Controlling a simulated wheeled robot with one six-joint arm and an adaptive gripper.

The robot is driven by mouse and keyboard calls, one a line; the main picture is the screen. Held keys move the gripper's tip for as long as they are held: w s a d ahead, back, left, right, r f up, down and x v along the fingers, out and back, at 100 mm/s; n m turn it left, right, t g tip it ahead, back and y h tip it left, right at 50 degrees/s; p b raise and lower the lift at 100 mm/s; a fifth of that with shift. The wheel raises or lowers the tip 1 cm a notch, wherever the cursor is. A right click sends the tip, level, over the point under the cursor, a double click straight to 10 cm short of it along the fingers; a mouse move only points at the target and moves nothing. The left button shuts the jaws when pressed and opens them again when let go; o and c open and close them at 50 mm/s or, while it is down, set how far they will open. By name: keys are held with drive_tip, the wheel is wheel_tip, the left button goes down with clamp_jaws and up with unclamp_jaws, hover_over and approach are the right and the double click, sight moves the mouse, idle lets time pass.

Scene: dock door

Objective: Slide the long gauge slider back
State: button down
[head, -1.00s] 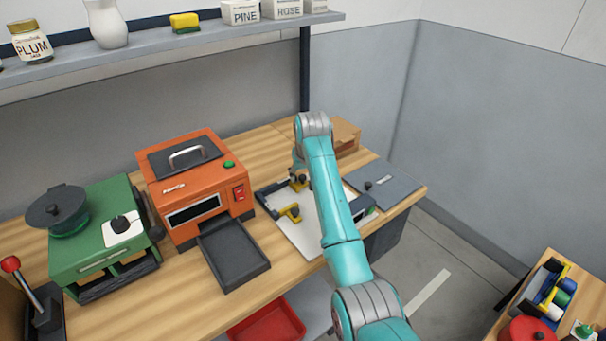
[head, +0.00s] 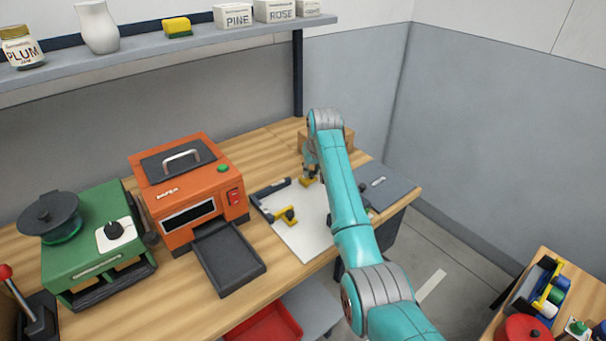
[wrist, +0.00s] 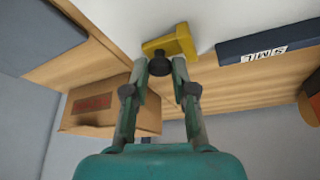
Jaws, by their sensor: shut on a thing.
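A yellow slider (head: 306,184) with a dark knob sits at the far edge of a white board (head: 305,228). In the wrist view the yellow piece (wrist: 178,42) lies against the white surface, and its dark knob (wrist: 160,66) is between my fingertips. My gripper (wrist: 162,72) is shut on this knob; in the head view my gripper (head: 310,174) is partly hidden by my arm. A second yellow piece (head: 285,215) lies on the board nearer the front left. A dark bar (head: 271,188) runs along the board's far left edge and shows a white label in the wrist view (wrist: 265,50).
A cardboard box (head: 345,138) stands behind my gripper. A grey plate (head: 385,185) lies right of the board. An orange machine (head: 190,190) with a dark tray (head: 228,258) stands left. A shelf (head: 150,50) hangs above.

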drive_tip(key=shift+w+d, duration=0.1)
drive_tip(key=shift+d, duration=0.05)
drive_tip(key=c, duration=0.9)
unclamp_jaws()
drive_tip(key=shift+c, duration=0.2)
drive_tip(key=v, duration=1.2)
drive_tip(key=shift+d, duration=0.1)
